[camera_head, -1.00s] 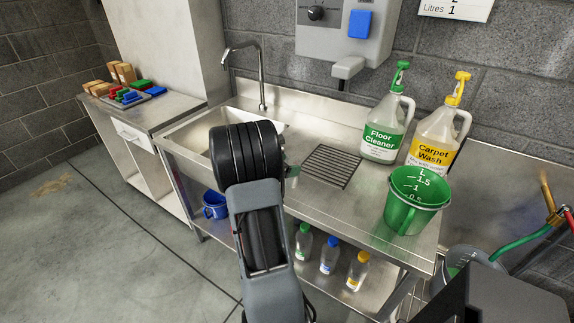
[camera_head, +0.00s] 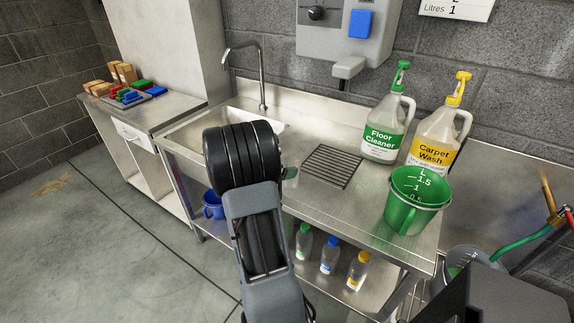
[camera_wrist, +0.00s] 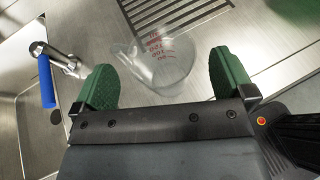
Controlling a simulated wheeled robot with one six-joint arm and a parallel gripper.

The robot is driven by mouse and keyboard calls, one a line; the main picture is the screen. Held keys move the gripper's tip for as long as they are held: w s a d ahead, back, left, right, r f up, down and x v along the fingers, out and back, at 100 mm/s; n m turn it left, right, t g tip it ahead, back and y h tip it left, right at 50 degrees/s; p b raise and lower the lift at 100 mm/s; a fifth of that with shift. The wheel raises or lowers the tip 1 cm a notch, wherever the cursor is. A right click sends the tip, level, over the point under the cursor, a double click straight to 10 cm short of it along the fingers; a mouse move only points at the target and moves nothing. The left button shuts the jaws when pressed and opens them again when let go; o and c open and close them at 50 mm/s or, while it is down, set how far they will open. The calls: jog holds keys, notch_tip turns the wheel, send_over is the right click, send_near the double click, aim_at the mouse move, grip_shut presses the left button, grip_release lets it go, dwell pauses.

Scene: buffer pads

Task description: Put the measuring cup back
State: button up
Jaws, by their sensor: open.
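A clear measuring cup (camera_wrist: 165,52) with red markings shows in the wrist view on the steel counter, just below the slotted drain grate. My gripper (camera_wrist: 163,66) is open, with one green finger to the left of the cup and one to the right. The cup appears between and slightly beyond the fingertips, and I see no finger closed on it. In the head view my arm blocks the cup, and only a bit of a green finger shows at the arm's right edge.
The drain grate (camera_head: 332,166) is set in the counter (camera_head: 345,198). A green bucket (camera_head: 415,203), a Floor Cleaner jug (camera_head: 382,135) and a Carpet Wash jug (camera_head: 432,138) stand to the right. A blue-handled tap (camera_wrist: 46,80) is near the left finger. Small bottles (camera_head: 329,256) sit below.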

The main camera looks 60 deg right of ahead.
jog(key=v, duration=1)
jog(key=s+a+m+t+y, duration=0.2)
jog(key=a+m+t+y, duration=0.2)
jog(key=a, duration=1.2)
jog(key=s+a+m+t+y, duration=0.3)
jog(key=a+m+y, duration=0.5)
jog(key=a, duration=0.8)
jog(key=shift+a+f+m+t+y, duration=0.25)
jog(key=shift+a+m+t+y, duration=0.15)
jog(key=shift+m+t, duration=0.35)
jog(key=shift+d, duration=0.1)
notch_tip(320, 180, up, 4)
jog(key=p, duration=0.3)
jog(key=shift+s+r, duration=0.1)
